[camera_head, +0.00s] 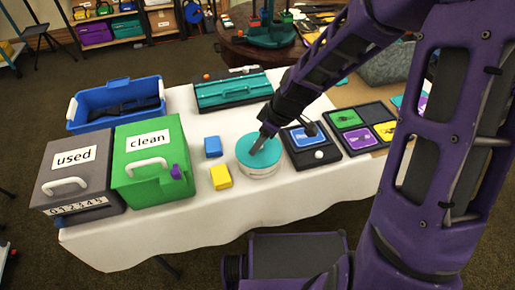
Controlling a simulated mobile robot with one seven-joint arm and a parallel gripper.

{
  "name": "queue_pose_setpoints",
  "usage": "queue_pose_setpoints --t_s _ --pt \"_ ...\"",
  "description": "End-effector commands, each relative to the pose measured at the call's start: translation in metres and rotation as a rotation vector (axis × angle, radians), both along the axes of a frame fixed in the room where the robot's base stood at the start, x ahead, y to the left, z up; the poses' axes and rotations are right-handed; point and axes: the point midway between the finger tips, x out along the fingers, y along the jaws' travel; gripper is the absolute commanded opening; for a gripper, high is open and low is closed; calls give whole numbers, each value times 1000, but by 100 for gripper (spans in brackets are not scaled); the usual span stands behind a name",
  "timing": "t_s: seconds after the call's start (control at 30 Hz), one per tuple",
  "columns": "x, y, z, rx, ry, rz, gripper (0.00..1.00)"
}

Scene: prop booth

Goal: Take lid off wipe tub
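The wipe tub (262,169) is a short white cylinder standing upright on the white-clothed table. Its round teal lid (250,151) sits on top of it. My gripper (259,147) is at the end of my purple arm, which reaches in from the right. Its dark fingertips are over the lid, touching it or very close to it. The far side of the fingers and any gap between them are too small to make out.
A yellow block (221,177) and a blue block (213,146) lie left of the tub. A dark tray with a blue card (306,137) is close on its right. A green "clean" box (151,165) and grey "used" box (78,182) stand left. Bare cloth lies in front.

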Motion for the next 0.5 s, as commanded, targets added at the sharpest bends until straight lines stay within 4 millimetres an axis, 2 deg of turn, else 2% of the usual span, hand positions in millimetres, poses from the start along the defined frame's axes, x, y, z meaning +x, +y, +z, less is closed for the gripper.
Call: queue_pose_setpoints --t_s 0.03,0.3,0.37,0.5 --pt "0 0 0 0 0 0 58" --pt "0 0 0 0 0 0 10" --pt "0 0 0 0 0 0 0" --pt "0 0 0 0 0 0 0"
